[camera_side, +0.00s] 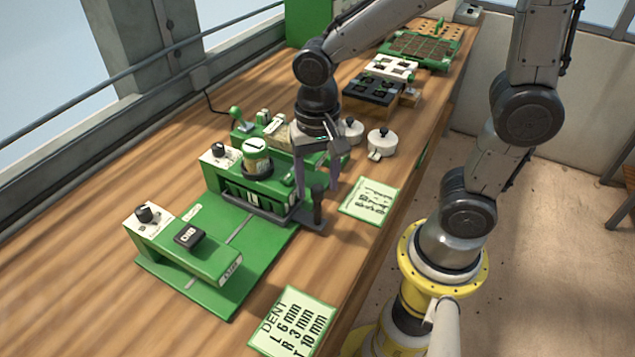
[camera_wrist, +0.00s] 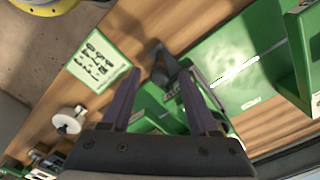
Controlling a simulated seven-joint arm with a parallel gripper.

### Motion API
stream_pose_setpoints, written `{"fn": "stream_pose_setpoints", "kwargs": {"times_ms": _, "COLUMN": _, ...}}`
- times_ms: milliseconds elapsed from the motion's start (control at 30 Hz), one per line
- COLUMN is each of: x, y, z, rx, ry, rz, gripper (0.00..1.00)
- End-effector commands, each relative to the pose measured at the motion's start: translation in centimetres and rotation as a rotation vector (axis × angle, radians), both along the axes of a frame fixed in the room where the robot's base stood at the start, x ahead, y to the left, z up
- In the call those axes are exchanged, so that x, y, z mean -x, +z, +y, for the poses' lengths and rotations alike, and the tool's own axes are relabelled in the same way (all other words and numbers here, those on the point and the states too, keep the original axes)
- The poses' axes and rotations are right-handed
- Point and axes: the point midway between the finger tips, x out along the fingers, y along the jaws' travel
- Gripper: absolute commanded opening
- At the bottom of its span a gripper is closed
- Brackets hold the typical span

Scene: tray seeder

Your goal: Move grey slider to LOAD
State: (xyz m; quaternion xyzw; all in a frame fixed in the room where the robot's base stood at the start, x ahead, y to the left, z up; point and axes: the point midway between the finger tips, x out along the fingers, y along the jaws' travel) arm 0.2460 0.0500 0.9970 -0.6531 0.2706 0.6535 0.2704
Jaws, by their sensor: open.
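The grey slider (camera_side: 318,212) appears to be the dark grey upright handle with a flat foot at the right end of the green seeder (camera_side: 236,184). In the wrist view the handle (camera_wrist: 163,68) shows just beyond and between my fingertips. My gripper (camera_side: 317,184) is open and points down, with its fingers at or just above the handle's top; I cannot tell whether they touch it. In the wrist view my gripper (camera_wrist: 160,76) has a clear gap between its fingers. I cannot make out a LOAD mark.
A green base plate with a bridge (camera_side: 200,250) and black button stands at front left. Cards (camera_side: 369,201) and (camera_side: 292,322) lie along the table's right edge. White round knobs (camera_side: 382,143), black trays (camera_side: 374,88) and a green seed tray (camera_side: 425,50) stand behind.

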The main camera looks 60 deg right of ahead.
Motion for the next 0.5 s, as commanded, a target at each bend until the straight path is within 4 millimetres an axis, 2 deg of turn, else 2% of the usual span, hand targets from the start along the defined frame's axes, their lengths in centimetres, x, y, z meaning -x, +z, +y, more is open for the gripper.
{"fn": "stream_pose_setpoints", "kwargs": {"times_ms": 133, "x": 0.05, "y": -0.82, "z": -0.01, "rx": 0.0, "ry": 0.0, "rz": 0.001, "gripper": 0.61}}
{"fn": "stream_pose_setpoints", "kwargs": {"times_ms": 400, "x": 0.02, "y": -0.91, "z": -0.01, "rx": -0.001, "ry": 0.0, "rz": -0.001, "gripper": 0.61}}
{"fn": "stream_pose_setpoints", "kwargs": {"times_ms": 500, "x": 0.01, "y": -0.89, "z": 0.0, "rx": -0.001, "ry": 0.0, "rz": -0.001, "gripper": 0.44}}
